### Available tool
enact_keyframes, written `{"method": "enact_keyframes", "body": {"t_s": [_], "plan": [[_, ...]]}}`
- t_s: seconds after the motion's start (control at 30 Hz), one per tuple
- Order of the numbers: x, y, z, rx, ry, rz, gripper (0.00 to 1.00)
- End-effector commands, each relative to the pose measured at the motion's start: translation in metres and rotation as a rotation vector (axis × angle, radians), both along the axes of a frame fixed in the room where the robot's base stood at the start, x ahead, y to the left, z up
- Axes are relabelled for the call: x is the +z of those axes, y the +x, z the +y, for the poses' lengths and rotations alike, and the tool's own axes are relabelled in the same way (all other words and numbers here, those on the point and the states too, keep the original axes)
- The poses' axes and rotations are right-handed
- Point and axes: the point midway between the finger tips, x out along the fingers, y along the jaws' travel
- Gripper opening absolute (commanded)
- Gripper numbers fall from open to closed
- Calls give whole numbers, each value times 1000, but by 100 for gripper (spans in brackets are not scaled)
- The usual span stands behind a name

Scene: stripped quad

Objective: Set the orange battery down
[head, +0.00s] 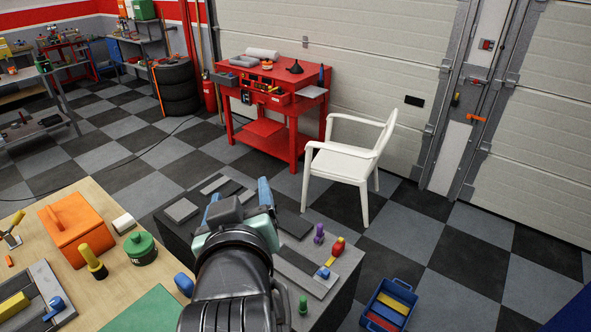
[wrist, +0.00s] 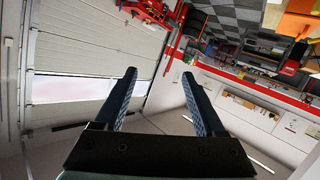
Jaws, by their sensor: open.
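A large orange block (head: 76,230) with a raised grip on top sits on the wooden table at the left in the head view. It is the largest orange thing on that table, but I cannot tell for sure that it is the battery. My gripper (head: 239,196) is to its right, above the dark grey table, and apart from it. In the wrist view my gripper (wrist: 159,77) is open, its two blue-padded fingers spread with nothing between them. It points toward the garage door and wall.
The wooden table (head: 98,194) also holds a green pot (head: 140,250) and a yellow-handled item (head: 93,263). The dark table bears flat grey plates, a purple piece (head: 319,233) and a red-yellow piece (head: 333,252). A white chair (head: 345,163) stands behind; a blue bin (head: 389,304) is on the floor.

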Motion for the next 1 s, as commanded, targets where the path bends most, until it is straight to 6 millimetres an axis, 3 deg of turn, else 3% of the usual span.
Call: {"method": "enact_keyframes", "body": {"t_s": [0.03, 0.1, 0.2, 0.3, 0.4, 0.5, 0.63, 0.87, 1.0], "plan": [[55, 2, -13, -33, 56, -159, 72], [124, -6, -29, -63, 130, -365, 72], [206, -34, -49, -84, 215, -631, 72], [265, -68, -63, -84, 276, -840, 72], [300, -96, -71, -76, 313, -977, 72], [315, -112, -75, -69, 329, -1045, 72], [319, -116, -76, -67, 334, -1063, 72], [316, -114, -76, -67, 332, -1058, 72], [298, -114, -75, -66, 334, -1056, 72]]}}
